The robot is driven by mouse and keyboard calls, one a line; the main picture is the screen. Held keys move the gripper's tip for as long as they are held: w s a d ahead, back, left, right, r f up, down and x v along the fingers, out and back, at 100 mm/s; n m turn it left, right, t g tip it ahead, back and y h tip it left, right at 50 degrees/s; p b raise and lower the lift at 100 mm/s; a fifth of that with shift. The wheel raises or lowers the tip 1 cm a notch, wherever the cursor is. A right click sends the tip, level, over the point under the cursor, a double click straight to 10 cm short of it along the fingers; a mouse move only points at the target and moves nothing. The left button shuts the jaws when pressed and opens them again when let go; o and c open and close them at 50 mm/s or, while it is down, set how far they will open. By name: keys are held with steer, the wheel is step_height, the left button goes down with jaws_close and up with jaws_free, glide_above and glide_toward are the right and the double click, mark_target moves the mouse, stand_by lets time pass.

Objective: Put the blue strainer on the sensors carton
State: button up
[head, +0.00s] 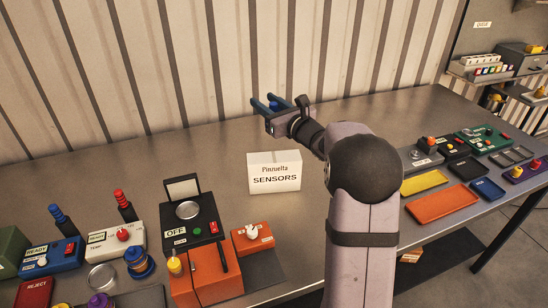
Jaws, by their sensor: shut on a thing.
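The sensors carton (274,181) is a white box lettered "Pinzuelta SENSORS", standing on the grey metal bench near the middle of the head view. My gripper (268,104) is in the air above and behind it in the picture, with its fingers pointing up and left. A small blue piece, seemingly the blue strainer (274,106), shows between the fingers, which are shut on it. The fingers hide most of its shape. Nothing lies on the carton's top.
A black device with an OFF label (190,222) and orange boxes (205,276) stand left of and in front of the carton. Coloured trays (445,203) lie right. A corrugated wall (150,70) rises behind.

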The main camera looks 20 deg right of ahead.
step_height(320, 180, down, 10)
steer(key=p, duration=0.3)
stand_by(0.7)
steer(key=shift+d+f, duration=0.1)
steer(key=shift+f, duration=0.15)
steer(key=o, duration=1.1)
steer(key=shift+c, duration=0.2)
steer(key=shift+r, duration=0.25)
steer(key=b+v, duration=0.5)
steer(key=v, duration=0.7)
steer(key=shift+s+f, duration=0.1)
